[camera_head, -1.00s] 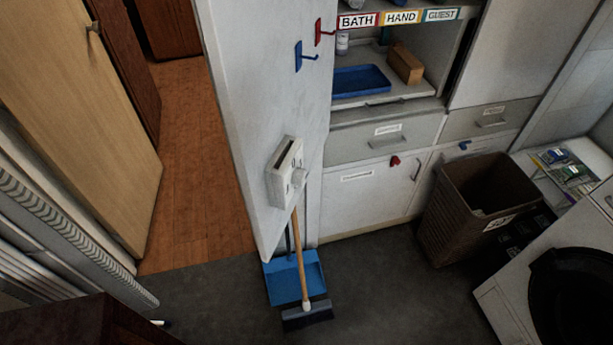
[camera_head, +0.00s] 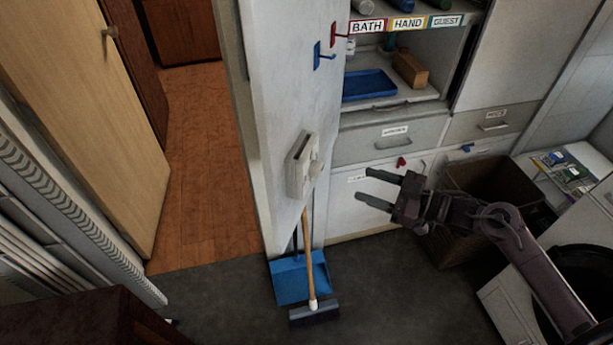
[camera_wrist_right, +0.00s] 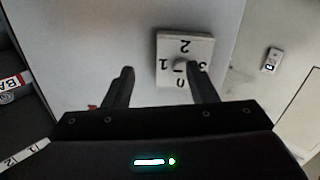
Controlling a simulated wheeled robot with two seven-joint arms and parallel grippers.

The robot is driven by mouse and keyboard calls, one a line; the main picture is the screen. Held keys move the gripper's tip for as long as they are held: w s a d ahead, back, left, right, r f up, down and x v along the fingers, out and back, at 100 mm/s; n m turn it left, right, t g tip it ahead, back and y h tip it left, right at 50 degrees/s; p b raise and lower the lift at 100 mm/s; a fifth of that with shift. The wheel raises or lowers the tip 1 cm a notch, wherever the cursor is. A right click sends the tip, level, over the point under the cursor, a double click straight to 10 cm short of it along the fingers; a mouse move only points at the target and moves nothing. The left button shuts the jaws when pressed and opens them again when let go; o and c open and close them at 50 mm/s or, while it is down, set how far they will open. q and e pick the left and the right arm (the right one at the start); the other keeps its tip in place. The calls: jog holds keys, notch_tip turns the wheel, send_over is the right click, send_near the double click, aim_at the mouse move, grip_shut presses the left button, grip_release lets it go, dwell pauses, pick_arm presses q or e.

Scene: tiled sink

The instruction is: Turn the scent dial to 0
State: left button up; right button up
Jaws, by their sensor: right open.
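The scent dial is a small white box (camera_head: 298,172) on the white panel, with a round knob (camera_head: 315,169) on its face. In the right wrist view the dial plate (camera_wrist_right: 170,46) shows upside-down numbers 0, 1, 2 and 3 around the knob (camera_wrist_right: 181,65). I cannot tell for sure which number the knob points to. My right gripper (camera_head: 364,185) is open and empty, to the right of the dial and apart from it, fingers towards the panel. In the wrist view its right finger partly covers the dial's edge near the 3. My left gripper is not in view.
A broom (camera_head: 308,248) and blue dustpan (camera_head: 290,279) stand below the dial. Blue hooks (camera_head: 320,56) and red hooks (camera_head: 337,34) stick out of the panel above. Drawers (camera_head: 392,138) and a brown basket (camera_head: 490,178) lie behind my right arm.

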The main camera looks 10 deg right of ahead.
jog(key=n+g+y, duration=0.2)
send_near(321, 171)
jog(key=p+x, duration=0.2)
jog(key=x, duration=0.5)
jog(key=shift+w+a+r, duration=0.1)
jog(key=shift+w+a, duration=0.1)
jog(key=shift+w+a+p, duration=0.2)
jog(key=shift+a+p, duration=0.1)
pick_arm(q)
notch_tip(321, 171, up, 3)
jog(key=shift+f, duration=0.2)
pick_arm(e)
jog(key=shift+c, duration=0.4)
jog(key=c, duration=0.9)
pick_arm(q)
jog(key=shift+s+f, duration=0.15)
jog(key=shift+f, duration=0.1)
